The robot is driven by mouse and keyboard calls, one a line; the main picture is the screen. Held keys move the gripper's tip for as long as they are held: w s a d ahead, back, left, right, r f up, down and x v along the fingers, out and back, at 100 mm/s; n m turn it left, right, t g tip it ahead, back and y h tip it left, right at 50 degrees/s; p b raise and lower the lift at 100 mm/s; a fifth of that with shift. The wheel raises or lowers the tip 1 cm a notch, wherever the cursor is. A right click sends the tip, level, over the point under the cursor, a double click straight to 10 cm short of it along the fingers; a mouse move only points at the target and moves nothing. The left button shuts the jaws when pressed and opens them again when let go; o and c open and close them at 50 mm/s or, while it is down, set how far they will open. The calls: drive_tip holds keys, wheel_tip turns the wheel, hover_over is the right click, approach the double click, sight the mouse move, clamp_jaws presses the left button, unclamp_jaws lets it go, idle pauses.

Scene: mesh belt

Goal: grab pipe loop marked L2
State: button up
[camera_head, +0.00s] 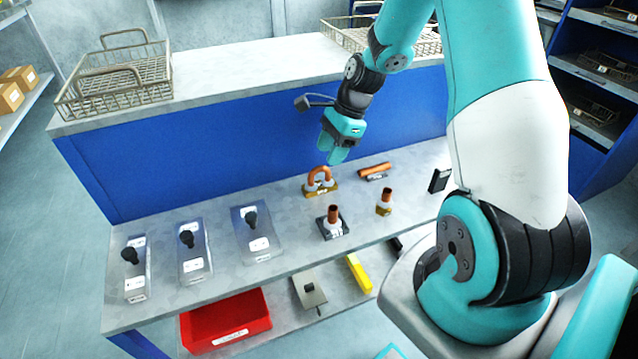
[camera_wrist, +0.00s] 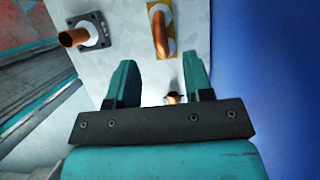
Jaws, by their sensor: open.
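A copper pipe loop (camera_head: 320,175) stands upright as an arch on a brass base on the workbench. Its base bears a small label too small to read, so I cannot confirm L2. My gripper (camera_head: 334,160) hangs above and slightly right of the loop, pointing down, apart from it. In the wrist view the loop (camera_wrist: 160,32) lies ahead of the open fingers (camera_wrist: 160,80), near the top edge and partly cut off. Nothing is held between the fingers.
A copper stub on a dark plate (camera_head: 333,222), another on a brass base (camera_head: 384,202) and a lying copper pipe (camera_head: 375,170) are near. Clear panels with black knobs (camera_head: 258,232) stand left. A blue wall (camera_head: 230,150) rises behind; wire baskets (camera_head: 115,85) sit above.

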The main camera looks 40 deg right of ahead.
sight(321, 167)
drive_tip(key=x, duration=0.8)
drive_tip(key=shift+w+a, duration=0.15)
drive_tip(key=shift+w, duration=0.05)
drive_tip(key=shift+r, duration=0.1)
clamp_jaws()
